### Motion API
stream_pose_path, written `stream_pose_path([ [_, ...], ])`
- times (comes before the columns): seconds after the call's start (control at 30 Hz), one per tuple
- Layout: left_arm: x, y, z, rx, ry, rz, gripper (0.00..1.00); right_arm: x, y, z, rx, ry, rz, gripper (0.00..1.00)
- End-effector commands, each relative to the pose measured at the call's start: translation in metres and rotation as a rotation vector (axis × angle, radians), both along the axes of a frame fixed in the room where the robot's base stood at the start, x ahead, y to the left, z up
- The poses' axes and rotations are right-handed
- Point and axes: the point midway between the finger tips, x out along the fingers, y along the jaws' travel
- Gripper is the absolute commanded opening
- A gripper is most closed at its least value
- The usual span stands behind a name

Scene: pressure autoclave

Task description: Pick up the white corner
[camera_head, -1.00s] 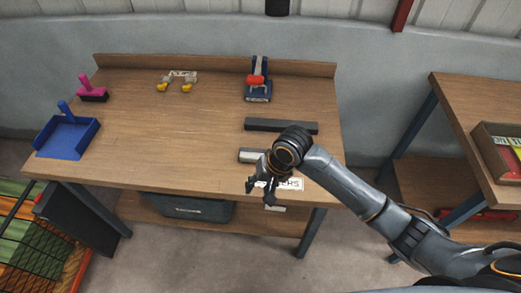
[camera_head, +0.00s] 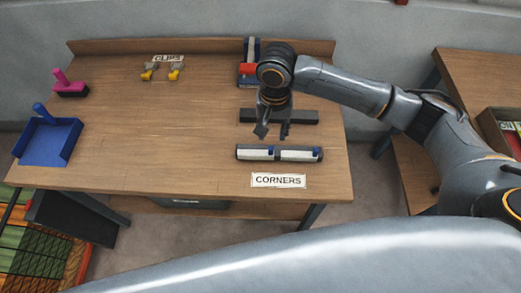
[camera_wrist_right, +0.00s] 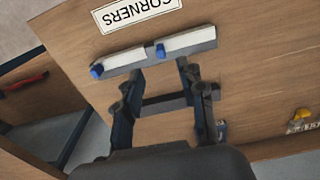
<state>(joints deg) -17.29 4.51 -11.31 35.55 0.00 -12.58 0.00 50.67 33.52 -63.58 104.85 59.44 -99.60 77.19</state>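Two white corners lie end to end in a dark holder near the front right of the table, a left one (camera_head: 256,153) and a right one (camera_head: 298,155), each with a blue end piece. In the right wrist view they show as white strips, one at left (camera_wrist_right: 124,60) and one at right (camera_wrist_right: 190,42). My right gripper (camera_head: 273,132) is open and empty, just behind the corners in the head view. Its fingers (camera_wrist_right: 160,74) point toward the strips in the wrist view, apart from each other; contact cannot be told. My left gripper is not in view.
A "CORNERS" label (camera_head: 278,181) lies in front of the holder. A dark bar (camera_head: 302,116) lies behind it. A blue and red device (camera_head: 246,72), yellow clips (camera_head: 148,73), a pink-handled brush (camera_head: 70,88) and a blue dustpan (camera_head: 48,141) stand further off. The table's middle is clear.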

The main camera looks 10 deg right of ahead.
Motion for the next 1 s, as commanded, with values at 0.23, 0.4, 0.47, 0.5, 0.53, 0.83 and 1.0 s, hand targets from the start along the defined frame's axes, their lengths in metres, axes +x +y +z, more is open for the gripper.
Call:
stream_pose_path([
  [0.23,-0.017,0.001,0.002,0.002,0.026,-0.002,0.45,0.0,0.0,-0.031,0.001,-0.001,0.0,0.4],
  [0.4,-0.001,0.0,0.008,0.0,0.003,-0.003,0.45,-0.001,-0.001,-0.044,-0.002,0.001,0.0,0.4],
  [0.47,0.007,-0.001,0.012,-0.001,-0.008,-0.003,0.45,-0.001,-0.001,-0.053,-0.002,0.002,0.0,0.4],
  [0.5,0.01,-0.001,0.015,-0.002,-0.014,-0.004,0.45,-0.001,-0.002,-0.059,-0.002,0.002,0.001,0.4],
  [0.53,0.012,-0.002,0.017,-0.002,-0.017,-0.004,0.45,-0.002,-0.002,-0.064,-0.002,0.002,0.001,0.4],
  [0.83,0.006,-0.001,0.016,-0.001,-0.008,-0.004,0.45,-0.001,-0.002,-0.086,0.0,-0.003,0.002,0.4],
  [1.0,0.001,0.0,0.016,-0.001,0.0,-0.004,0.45,-0.001,-0.002,-0.086,0.0,-0.003,0.002,0.29],
])
